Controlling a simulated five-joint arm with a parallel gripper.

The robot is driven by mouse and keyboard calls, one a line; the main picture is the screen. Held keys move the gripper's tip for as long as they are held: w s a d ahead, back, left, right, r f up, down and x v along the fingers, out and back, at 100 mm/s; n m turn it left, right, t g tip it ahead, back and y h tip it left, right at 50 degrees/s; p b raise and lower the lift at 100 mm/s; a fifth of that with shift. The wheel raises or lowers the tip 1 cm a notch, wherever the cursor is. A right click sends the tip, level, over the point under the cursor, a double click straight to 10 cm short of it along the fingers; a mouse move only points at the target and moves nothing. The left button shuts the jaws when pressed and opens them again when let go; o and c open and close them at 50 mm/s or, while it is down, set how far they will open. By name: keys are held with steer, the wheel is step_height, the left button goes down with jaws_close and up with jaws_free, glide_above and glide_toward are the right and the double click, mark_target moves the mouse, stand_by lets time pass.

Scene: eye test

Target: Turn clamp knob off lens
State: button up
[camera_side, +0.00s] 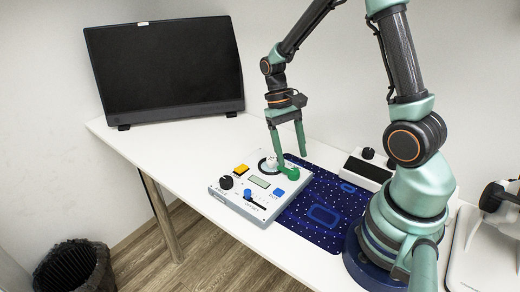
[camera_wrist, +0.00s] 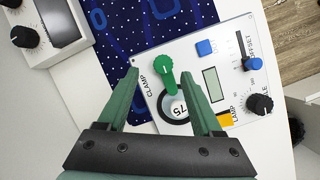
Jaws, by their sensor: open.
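The green clamp knob (camera_wrist: 163,65) sits on the light grey instrument panel (camera_wrist: 148,88), beside the printed word CLAMP. Its arm points down in the wrist view and reaches over the edge of the round lens (camera_wrist: 175,110), which shows "75" inside a dark ring. The knob (camera_side: 290,172) also shows at the panel's back edge in the side view, next to the lens (camera_side: 266,166). My gripper (camera_wrist: 158,72) is open, with one green finger on each side of the knob. I see no clear contact. In the side view my gripper (camera_side: 290,156) is just above the knob.
The panel also has a black knob (camera_wrist: 260,104), a blue slider cap (camera_wrist: 254,64), a blue button (camera_wrist: 205,47), a yellow button (camera_side: 241,169) and a small display (camera_wrist: 212,84). A dark blue mat (camera_side: 318,210) lies beside it. A black monitor (camera_side: 165,68) stands behind; a second box (camera_side: 366,168) stands right.

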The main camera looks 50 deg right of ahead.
mark_target(294, 170)
steer(key=shift+x, duration=2.1)
steer(key=shift+a, duration=0.15)
jaws_close()
